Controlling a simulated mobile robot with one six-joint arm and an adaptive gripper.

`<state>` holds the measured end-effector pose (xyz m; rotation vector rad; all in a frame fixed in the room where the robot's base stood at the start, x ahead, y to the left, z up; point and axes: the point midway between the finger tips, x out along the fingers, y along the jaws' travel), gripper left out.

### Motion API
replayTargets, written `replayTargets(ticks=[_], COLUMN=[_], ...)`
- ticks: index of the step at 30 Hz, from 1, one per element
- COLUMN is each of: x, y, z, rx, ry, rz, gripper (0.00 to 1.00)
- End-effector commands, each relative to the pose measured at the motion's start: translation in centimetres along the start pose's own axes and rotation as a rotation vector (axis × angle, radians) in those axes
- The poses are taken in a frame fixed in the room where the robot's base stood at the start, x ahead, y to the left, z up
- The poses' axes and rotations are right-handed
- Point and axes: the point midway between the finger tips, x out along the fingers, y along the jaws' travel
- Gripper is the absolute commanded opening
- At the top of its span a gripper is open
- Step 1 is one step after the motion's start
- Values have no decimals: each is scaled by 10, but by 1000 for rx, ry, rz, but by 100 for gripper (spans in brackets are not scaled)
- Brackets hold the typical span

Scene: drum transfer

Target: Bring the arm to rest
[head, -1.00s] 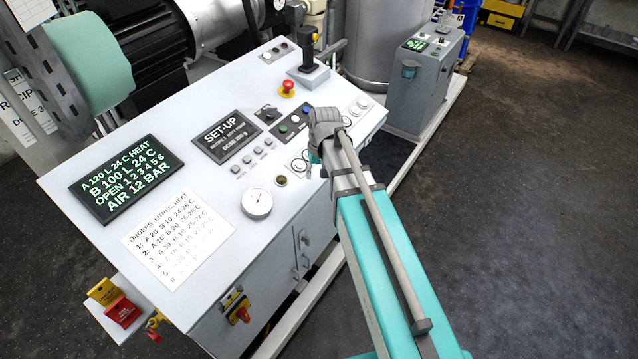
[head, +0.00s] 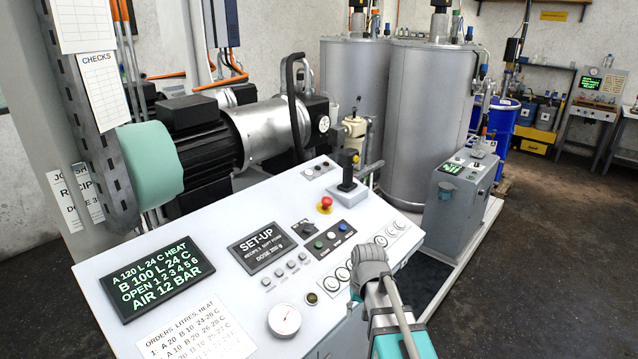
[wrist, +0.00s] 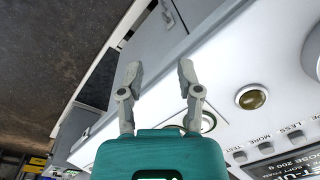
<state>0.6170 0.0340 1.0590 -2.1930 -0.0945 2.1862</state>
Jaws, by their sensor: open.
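My arm (head: 400,338) reaches in from the lower right of the head view, with its grey wrist joint in front of the right part of the control panel's front edge. In the wrist view my gripper (wrist: 159,76) is open, its two grey fingers apart with nothing between them. The front edge of the white control panel (wrist: 222,58) lies beyond the fingers. I cannot tell how far the fingertips are from it. In the head view the fingers are mostly hidden behind the arm.
The control panel (head: 225,312) carries a SET-UP display (head: 262,247), a red stop button (head: 325,204), a joystick (head: 347,170) and a dial (head: 284,320). A grey cabinet (head: 455,205) and silver tanks (head: 428,120) stand behind. The dark floor (head: 545,250) at right is open.

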Motion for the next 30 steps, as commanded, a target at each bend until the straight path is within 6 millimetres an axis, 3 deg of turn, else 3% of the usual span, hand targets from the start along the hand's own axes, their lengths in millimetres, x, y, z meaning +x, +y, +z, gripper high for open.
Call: replayTargets(ticks=[1,3,10,30], x=[7,12,23,23], y=[7,14,32,35], z=[18,35,75,79], rx=[3,6,12,12], ry=[0,-1,-3,-4], rz=[11,26,67,75], gripper=[46,46,46,46])
